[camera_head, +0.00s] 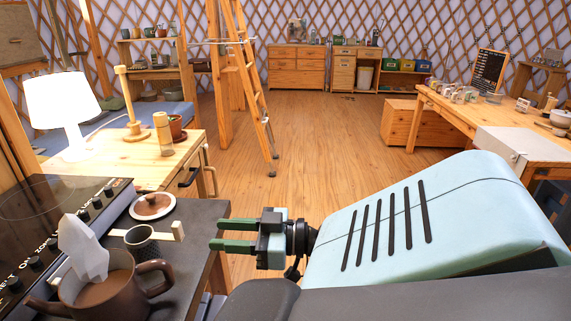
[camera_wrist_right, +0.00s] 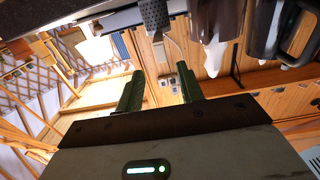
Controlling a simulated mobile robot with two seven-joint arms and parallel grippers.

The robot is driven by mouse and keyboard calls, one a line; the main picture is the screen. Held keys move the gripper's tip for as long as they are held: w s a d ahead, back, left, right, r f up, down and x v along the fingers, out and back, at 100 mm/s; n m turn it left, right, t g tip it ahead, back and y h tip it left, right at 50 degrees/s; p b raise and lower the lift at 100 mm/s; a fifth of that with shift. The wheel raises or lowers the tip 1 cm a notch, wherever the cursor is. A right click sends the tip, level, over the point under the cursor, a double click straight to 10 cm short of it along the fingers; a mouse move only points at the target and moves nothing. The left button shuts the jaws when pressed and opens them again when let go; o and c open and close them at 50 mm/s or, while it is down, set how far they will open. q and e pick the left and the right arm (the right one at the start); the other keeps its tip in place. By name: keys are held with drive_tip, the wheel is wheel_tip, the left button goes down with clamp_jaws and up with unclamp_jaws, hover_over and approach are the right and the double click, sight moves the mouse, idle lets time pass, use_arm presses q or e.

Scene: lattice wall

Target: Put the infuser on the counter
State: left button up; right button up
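The infuser (camera_head: 142,243) is a dark mesh cup with a pale bar across its top, behind the brown mug (camera_head: 104,295) on the dark counter (camera_head: 196,262). I cannot tell whether its base touches the counter. Its mesh also shows at the top of the right wrist view (camera_wrist_right: 155,15). My right gripper (camera_head: 213,234) is open and empty, right of the bar's end and apart from it. In the right wrist view, its green fingers (camera_wrist_right: 160,82) are spread with nothing between them. My left gripper is not in view.
The mug holds brown liquid with a white shape above it. A white dish (camera_head: 152,206) of brown contents sits behind the infuser. A black cooktop (camera_head: 45,225) is at left. A wooden cabinet (camera_head: 120,160) with a lamp (camera_head: 65,105) stands beyond. Open floor lies past the counter's right edge.

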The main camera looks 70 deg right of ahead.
drive_tip(key=s+a+f+m+g+h, duration=0.1)
drive_tip(key=s+a+f+g+h, duration=0.2)
drive_tip(key=f, duration=1)
drive_tip(key=s+a+f+m+g, duration=0.1)
drive_tip(key=s+f+m+g, duration=0.2)
drive_tip(key=f, duration=1)
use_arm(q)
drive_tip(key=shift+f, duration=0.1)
use_arm(e)
drive_tip(key=s+a+f+n+g, duration=0.2)
drive_tip(key=s+a+f+g, duration=0.2)
drive_tip(key=s+a+f, duration=0.9)
drive_tip(key=s+a, duration=0.2)
drive_tip(key=s, duration=0.2)
drive_tip(key=shift+s+a+f+g, duration=0.2)
drive_tip(key=shift+a+f+g, duration=0.1)
drive_tip(key=shift+g, duration=0.1)
drive_tip(key=shift+d+r, duration=0.1)
